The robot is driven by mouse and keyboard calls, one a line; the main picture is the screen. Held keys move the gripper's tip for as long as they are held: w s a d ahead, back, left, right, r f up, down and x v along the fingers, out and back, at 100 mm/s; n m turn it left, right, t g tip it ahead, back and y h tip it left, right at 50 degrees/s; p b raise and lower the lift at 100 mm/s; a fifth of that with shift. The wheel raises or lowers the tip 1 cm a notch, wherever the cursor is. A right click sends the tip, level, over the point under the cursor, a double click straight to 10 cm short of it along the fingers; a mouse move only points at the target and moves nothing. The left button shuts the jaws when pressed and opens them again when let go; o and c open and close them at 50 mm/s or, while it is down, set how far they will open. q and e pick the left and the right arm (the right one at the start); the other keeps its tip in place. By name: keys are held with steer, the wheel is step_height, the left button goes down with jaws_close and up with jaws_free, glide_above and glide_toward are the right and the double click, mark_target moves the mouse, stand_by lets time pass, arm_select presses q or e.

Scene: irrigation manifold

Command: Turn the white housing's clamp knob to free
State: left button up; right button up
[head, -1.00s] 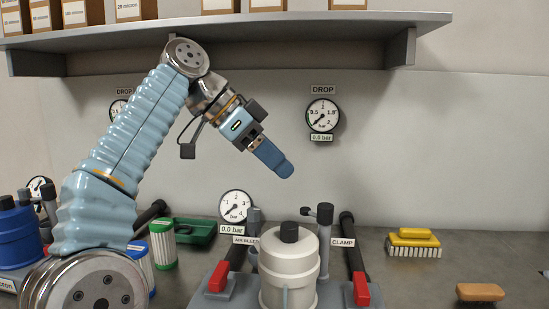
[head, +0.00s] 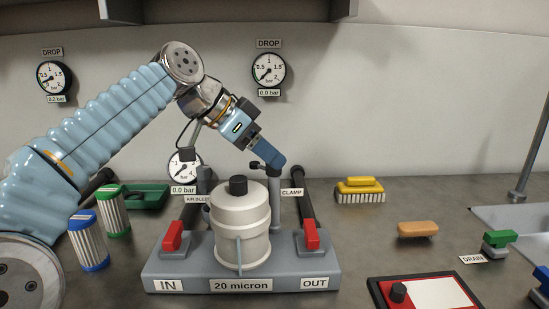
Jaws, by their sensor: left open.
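The white housing (head: 240,225) stands upright on a grey base labelled 20 micron, with a black cap on its lid. The clamp post (head: 276,208) rises just behind and right of it, beside the CLAMP label (head: 292,192). The clamp knob is mostly hidden behind my gripper; a small dark piece (head: 256,165) shows at its left. My left gripper (head: 272,158) is open, its blue fingers angled down to the right at the top of the post. Whether they touch the knob I cannot tell. My right gripper is not in view.
Red-handled valves (head: 172,237) and (head: 311,236) flank the housing. Blue (head: 88,240) and green (head: 114,210) filter cartridges stand left. A shelf overhangs the back.

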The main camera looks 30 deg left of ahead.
arm_select(q)
steer(key=shift+x, duration=1.4)
steer(key=c, duration=1)
steer(key=shift+o, duration=0.2)
steer(key=shift+m+h, duration=0.3)
steer(key=shift+m, duration=0.1)
steer(key=o, duration=1)
steer(key=shift+c, duration=0.2)
steer(key=shift+r, duration=0.1)
steer(key=v, duration=1.3)
steer(key=shift+a+r, duration=0.2)
steer(key=shift+r, duration=0.15)
